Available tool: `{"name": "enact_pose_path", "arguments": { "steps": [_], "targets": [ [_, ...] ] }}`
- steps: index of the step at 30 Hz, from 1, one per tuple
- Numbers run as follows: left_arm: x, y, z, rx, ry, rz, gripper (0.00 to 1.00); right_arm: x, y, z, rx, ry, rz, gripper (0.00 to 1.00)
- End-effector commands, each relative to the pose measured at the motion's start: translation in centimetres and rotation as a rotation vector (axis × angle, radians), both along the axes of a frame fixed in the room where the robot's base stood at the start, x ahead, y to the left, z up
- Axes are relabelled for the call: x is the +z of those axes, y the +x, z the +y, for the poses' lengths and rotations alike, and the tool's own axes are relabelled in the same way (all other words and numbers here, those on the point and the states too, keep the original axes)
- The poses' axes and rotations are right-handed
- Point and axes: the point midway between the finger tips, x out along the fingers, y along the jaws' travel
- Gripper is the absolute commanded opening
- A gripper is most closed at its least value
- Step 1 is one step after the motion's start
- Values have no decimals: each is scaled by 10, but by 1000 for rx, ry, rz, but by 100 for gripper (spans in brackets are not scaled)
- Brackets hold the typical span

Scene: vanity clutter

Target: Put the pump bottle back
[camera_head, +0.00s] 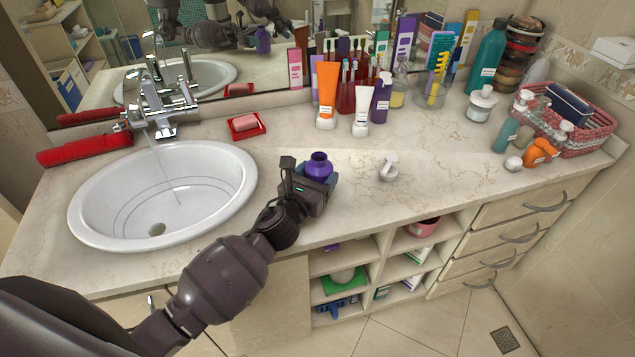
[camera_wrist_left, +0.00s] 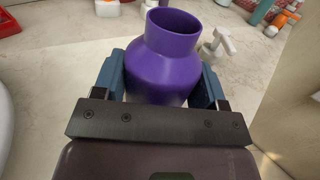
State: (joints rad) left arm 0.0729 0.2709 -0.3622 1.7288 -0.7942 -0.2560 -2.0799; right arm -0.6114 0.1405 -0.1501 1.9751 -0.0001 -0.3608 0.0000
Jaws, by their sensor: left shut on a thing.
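A purple bottle (camera_head: 319,166) with an open neck and no pump in it stands upright near the counter's front edge, right of the sink. My left gripper (camera_head: 308,187) is shut on it. In the left wrist view the purple bottle (camera_wrist_left: 172,55) sits between the two blue fingers (camera_wrist_left: 166,82), its open mouth facing up. A white pump head (camera_head: 389,168) is on the counter to the right of the bottle, apart from it. It also shows in the left wrist view (camera_wrist_left: 217,44). My right gripper is not in view.
The sink (camera_head: 165,195) with running water is left of the bottle. A red soap dish (camera_head: 246,126), an orange tube (camera_head: 327,92), a white tube (camera_head: 361,124) and a purple pump bottle (camera_head: 381,98) stand behind. A pink basket (camera_head: 575,129) is at right. The counter's middle right is clear.

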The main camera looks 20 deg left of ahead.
Motion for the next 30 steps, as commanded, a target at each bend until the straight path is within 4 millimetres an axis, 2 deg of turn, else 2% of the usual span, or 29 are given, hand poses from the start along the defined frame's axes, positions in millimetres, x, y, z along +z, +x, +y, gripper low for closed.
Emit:
{"name": "enact_pose_path", "arguments": {
  "steps": [4,18,19,23,30],
  "targets": [
    [-14,0,-1,0,-2,-2,25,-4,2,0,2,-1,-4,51],
    [-18,0,-1,-2,-1,-3,25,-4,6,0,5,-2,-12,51],
    [-19,0,0,-1,0,0,70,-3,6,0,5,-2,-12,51],
    [-19,0,0,0,0,0,90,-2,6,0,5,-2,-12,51],
    [-18,0,0,0,0,0,91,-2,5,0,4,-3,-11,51]
  ]
}}
